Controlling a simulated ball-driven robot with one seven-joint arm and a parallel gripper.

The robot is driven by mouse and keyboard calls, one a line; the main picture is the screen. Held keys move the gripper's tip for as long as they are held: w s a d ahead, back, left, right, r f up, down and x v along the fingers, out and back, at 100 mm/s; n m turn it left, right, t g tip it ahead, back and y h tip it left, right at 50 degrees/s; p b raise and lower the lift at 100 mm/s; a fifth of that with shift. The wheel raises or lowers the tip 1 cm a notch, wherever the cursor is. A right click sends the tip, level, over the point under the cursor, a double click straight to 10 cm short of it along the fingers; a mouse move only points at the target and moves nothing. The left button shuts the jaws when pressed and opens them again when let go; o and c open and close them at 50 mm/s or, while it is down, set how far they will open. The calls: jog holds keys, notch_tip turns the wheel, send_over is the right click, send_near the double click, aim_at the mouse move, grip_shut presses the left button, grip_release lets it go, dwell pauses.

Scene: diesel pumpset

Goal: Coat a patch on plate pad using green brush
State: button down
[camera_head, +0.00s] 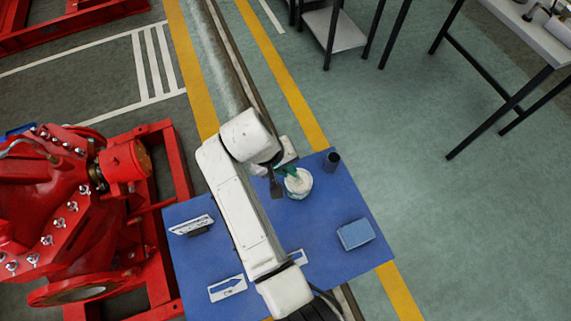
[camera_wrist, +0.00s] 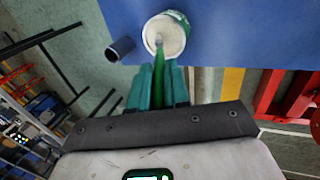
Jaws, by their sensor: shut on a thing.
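My gripper (camera_wrist: 160,85) has green fingers and is shut on the green brush (camera_wrist: 159,62). The brush reaches away from the fingers, and its tip meets the pale contents of a round white pot (camera_wrist: 180,18) with green on its side. The pot (camera_head: 298,184) stands on the blue tabletop in the head view, with my gripper (camera_head: 284,172) at its upper left edge. How deep the tip sits is unclear. I cannot tell for sure which thing is the plate pad; white marked plates (camera_head: 192,226) lie on the left part of the tabletop.
The blue tabletop (camera_head: 335,205) also holds a dark cup (camera_head: 332,161) and a blue block (camera_head: 356,234). A red pump (camera_head: 60,200) stands to the left. My arm crosses above the tabletop.

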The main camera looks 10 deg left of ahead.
jog(key=shift+r+p, duration=1.85)
jog(key=shift+r, duration=1.45)
